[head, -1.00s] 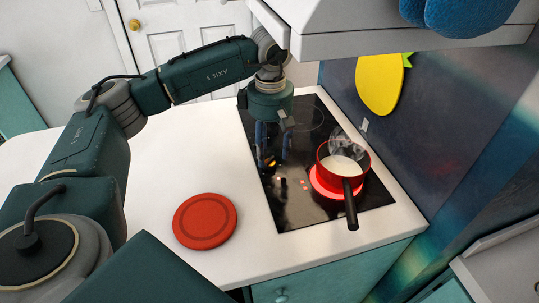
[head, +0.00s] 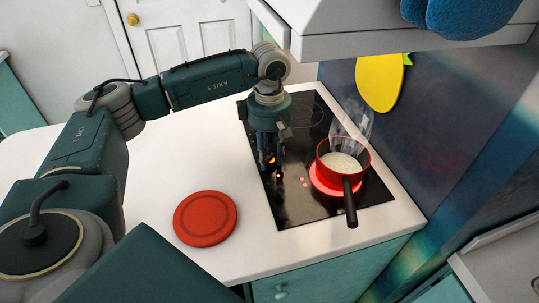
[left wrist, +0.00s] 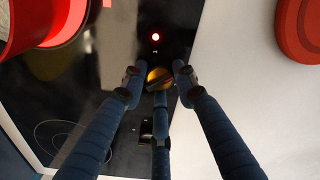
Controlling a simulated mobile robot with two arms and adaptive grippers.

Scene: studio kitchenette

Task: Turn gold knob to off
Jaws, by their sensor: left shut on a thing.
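The gold knob (left wrist: 157,77) sits on the black cooktop (left wrist: 110,110), and a dark bar crosses its top at a slant. My left gripper (left wrist: 158,82) is shut on the knob, with its blue fingers around it. In the head view my left gripper (head: 266,158) points straight down at the cooktop's left edge and mostly hides the knob. A red light (left wrist: 155,37) glows beside the knob. A red saucepan (head: 325,152) with frothy white liquid stands on a glowing red burner (head: 318,183). My right gripper is not in view.
A red round mat (head: 205,218) lies on the white counter (head: 150,180) left of the cooktop. The pan's black handle (head: 350,205) points to the front. A grey hood (head: 385,40) hangs above the cooktop.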

